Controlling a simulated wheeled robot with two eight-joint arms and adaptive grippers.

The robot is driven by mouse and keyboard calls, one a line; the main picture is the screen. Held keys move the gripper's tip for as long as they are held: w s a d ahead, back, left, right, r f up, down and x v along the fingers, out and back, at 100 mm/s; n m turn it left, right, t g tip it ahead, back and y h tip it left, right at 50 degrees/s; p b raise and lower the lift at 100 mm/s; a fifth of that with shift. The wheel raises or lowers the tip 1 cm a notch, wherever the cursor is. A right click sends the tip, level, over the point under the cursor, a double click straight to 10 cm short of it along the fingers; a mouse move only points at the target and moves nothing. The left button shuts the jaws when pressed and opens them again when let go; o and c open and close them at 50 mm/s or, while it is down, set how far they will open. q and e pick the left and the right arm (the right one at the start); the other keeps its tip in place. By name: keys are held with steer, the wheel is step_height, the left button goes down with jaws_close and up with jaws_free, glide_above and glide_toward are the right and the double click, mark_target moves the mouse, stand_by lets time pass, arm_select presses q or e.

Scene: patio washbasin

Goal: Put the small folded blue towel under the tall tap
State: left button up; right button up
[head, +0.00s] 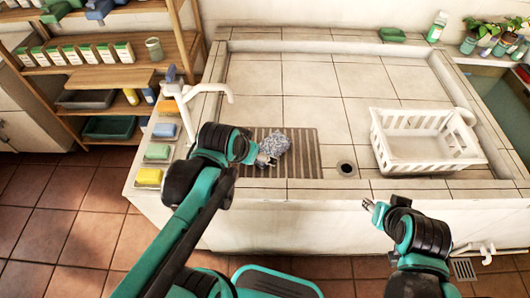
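A blue-and-white patterned cloth (275,145) lies bunched on the slatted grate in the basin; it is the only loose cloth there, and I cannot tell its folds. The tall white tap (190,100) stands at the basin's left edge, its spout reaching right over the basin, up and left of the cloth. My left gripper (264,160) is at the cloth's lower left edge. Its fingers are too small and partly hidden to tell whether they grip the cloth. My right gripper (373,208) is over the basin's front wall, apart from everything, its fingertips seemingly parted and empty.
Blue (165,130), green (157,152) and yellow (149,176) blocks lie along the left ledge. A white basket (424,160) stands in the basin at right, beside a round drain (346,168). The basin's back is clear. A stocked wooden shelf (120,77) stands at left.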

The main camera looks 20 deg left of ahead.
arm_select(q)
steer(key=w+f+m+g, duration=0.15)
steer(key=w+f, duration=0.35)
steer(key=w, duration=0.6)
steer(key=m+h, duration=0.2)
steer(key=m, duration=0.1)
glide_above(270, 146)
steer(key=s+a, duration=0.1)
steer(key=s, duration=0.1)
steer(key=shift+g, duration=0.45)
step_height(270, 146, down, 12)
steer(key=shift+r, duration=0.15)
steer(key=x, duration=0.2)
steer(key=shift+w+f+b, duration=0.1)
steer(key=shift+f+b, duration=0.25)
steer(key=shift+f, duration=0.05)
steer(key=b+x, duration=0.1)
steer(key=x, duration=0.1)
steer(key=b+x, duration=0.1)
steer(key=x, duration=0.2)
steer(key=shift+a+f, duration=0.2)
steer(key=shift+f, duration=0.1)
steer(key=shift+r, duration=0.15)
steer(key=shift+c, duration=0.7)
steer(key=c, duration=1.4)
